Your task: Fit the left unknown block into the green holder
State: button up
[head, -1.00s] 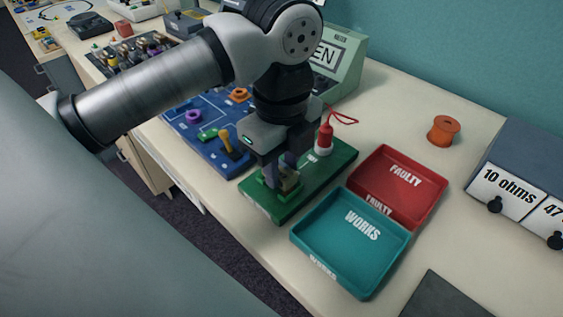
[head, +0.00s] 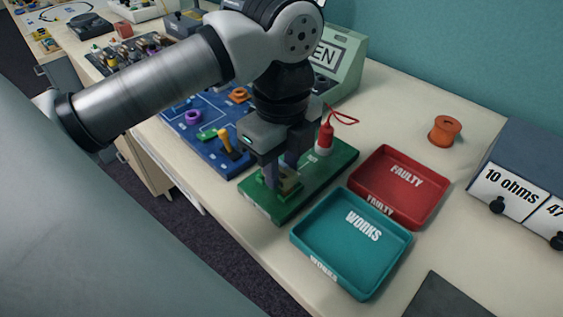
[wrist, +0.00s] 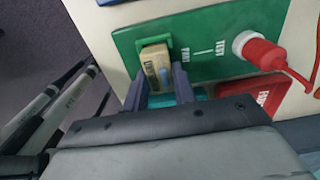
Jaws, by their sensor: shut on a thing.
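The block (wrist: 154,64) is tan with dark and blue marks on its face. It is between the two fingers of my gripper (wrist: 158,76), which is shut on it. The green holder (wrist: 156,41) rises from a green board, and the block is right at it; how deep the block sits is hidden. In the head view my gripper (head: 281,172) points down over the near left end of the green board (head: 318,180), with the block (head: 290,183) partly hidden by the fingers.
A red probe (head: 326,138) with a red wire stands on the green board. The teal WORKS tray (head: 352,275) and red FAULTY tray (head: 425,215) are to its right. A blue board (head: 190,118) with coloured parts lies left. An orange spool (head: 445,131) stands at the back.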

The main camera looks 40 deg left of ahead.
jog(key=shift+f+b, duration=0.65)
dwell(0.4)
jog(key=o, duration=1.5)
jog(key=shift+o, duration=0.2)
jog(key=shift+r, duration=0.15)
jog(key=shift+r+p, duration=2.5)
jog(key=shift+r, duration=1.4)
